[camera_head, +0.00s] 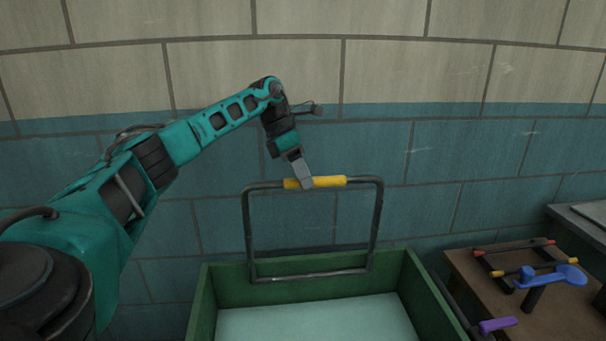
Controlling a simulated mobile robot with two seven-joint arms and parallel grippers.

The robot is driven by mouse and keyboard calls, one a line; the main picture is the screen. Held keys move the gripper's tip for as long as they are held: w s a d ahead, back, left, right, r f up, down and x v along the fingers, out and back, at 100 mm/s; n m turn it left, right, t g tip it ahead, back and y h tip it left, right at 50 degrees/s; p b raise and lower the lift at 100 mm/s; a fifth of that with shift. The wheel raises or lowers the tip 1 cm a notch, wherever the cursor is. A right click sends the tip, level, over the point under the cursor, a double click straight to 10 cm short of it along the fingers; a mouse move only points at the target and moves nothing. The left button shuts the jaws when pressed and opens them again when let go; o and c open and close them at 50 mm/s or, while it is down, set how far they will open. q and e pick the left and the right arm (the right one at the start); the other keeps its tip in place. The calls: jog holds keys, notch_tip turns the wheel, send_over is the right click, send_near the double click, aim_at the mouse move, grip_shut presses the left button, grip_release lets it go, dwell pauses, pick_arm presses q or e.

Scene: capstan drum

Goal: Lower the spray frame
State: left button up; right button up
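The spray frame (377,226) is a dark metal rectangle standing upright over the back part of a green-walled trough (203,306). Its top bar carries a yellow grip (330,182). My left gripper (306,182) comes down from above onto the left part of this grip. Its near finger covers a strip of the yellow, and the far finger is hidden, so I cannot tell whether it is closed on the grip or only around it. My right gripper is not in view.
A brown wooden bench (556,317) stands at the right. It carries a blue lever (559,276), a purple handle (497,325) and bars with red and yellow ends. A tiled wall (470,150) closes off the back. The trough's pale inside looks empty.

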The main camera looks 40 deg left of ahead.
pick_arm(q)
grip_shut()
jog(key=shift+d, duration=0.1)
dwell(0.3)
